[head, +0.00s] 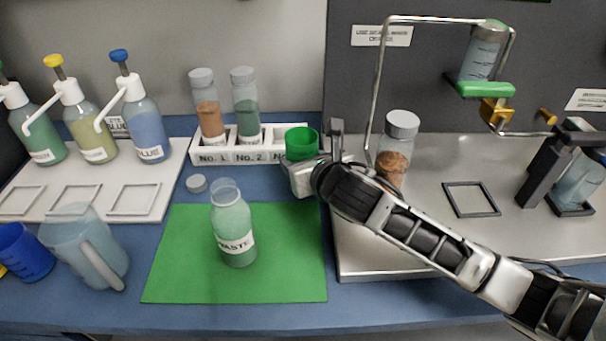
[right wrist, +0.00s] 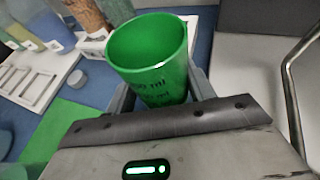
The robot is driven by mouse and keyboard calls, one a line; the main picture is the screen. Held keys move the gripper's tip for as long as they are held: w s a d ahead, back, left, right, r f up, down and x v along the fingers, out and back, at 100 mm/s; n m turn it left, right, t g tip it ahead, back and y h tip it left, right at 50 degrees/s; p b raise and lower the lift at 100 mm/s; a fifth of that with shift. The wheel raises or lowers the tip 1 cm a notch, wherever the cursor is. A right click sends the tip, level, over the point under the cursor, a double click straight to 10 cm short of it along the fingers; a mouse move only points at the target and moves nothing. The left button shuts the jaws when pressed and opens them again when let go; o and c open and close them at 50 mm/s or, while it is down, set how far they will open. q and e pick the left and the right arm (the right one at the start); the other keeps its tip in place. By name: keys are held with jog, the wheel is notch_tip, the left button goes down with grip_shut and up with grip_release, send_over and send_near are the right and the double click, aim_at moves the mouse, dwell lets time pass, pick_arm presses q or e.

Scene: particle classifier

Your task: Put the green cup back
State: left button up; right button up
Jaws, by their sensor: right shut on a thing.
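The green cup (head: 302,141) is in my right gripper (head: 318,165), near the right end of the white numbered rack. The right wrist view shows the green cup (right wrist: 150,55) upright or slightly tilted, with dark print on its side, between the two fingers of my right gripper (right wrist: 160,98). The gripper is shut on it. In the head view the cup covers part of the rack's third label. Whether the cup touches the rack cannot be told. My left gripper is not in view.
The numbered rack (head: 238,156) holds two jars. A waste bottle (head: 233,228) stands on the green mat (head: 180,275). A brown-filled jar (head: 393,160) stands right of my gripper on the metal tray (head: 430,155). A pitcher (head: 85,245) and blue cup (head: 25,252) are at left.

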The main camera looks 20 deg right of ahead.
jog(key=shift+w+f, duration=0.2)
notch_tip(320, 180, down, 3)
jog(key=shift+w+r+b, duration=0.1)
jog(key=shift+r+b, duration=0.1)
jog(key=shift+b, duration=0.1)
jog(key=shift+f, duration=0.35)
jog(key=shift+f, duration=0.1)
jog(key=o, duration=1)
jog(key=shift+o, duration=0.2)
